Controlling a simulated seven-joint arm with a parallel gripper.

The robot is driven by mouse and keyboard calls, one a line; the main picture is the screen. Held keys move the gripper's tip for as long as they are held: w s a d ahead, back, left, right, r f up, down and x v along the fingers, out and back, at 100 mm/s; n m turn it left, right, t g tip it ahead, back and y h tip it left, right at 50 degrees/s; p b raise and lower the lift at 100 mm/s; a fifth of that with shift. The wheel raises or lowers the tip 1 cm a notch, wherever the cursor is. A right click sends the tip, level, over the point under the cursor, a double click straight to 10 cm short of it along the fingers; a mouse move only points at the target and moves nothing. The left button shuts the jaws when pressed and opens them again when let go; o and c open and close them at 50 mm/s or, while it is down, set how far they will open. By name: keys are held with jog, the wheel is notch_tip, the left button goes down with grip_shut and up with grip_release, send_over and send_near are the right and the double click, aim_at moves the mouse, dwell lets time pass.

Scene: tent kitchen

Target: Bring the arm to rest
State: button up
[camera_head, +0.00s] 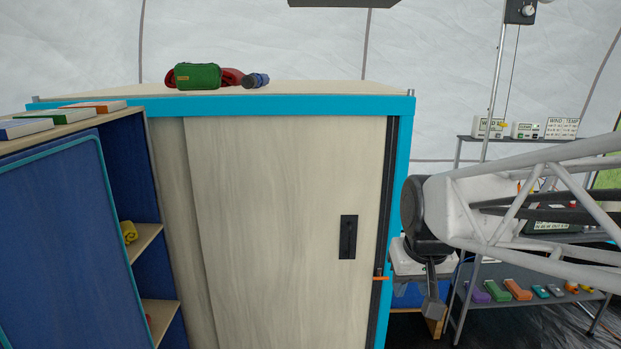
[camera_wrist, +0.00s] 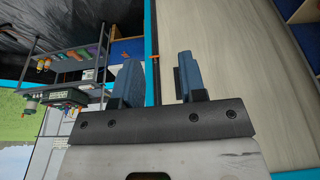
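My arm, a white lattice link with a dark joint, reaches in from the right in the head view. My gripper (camera_head: 433,297) points down at its end, just right of the cabinet's blue edge. In the wrist view my gripper (camera_wrist: 158,72) shows two blue-grey fingers held apart with nothing between them. The cabinet's pale sliding door (camera_head: 290,220) fills much of the head view. It has a black recessed handle (camera_head: 348,237), and my fingers are apart from this handle.
A blue shelf unit (camera_head: 60,230) stands left. A metal rack (camera_head: 500,296) with coloured blocks stands right, behind my arm.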

jog(key=s+f, duration=0.3)
jog(key=s, duration=1.1)
jog(key=shift+d+f+m+g, duration=0.2)
jog(key=shift+d+m+g, duration=0.1)
jog(key=shift+d, duration=0.1)
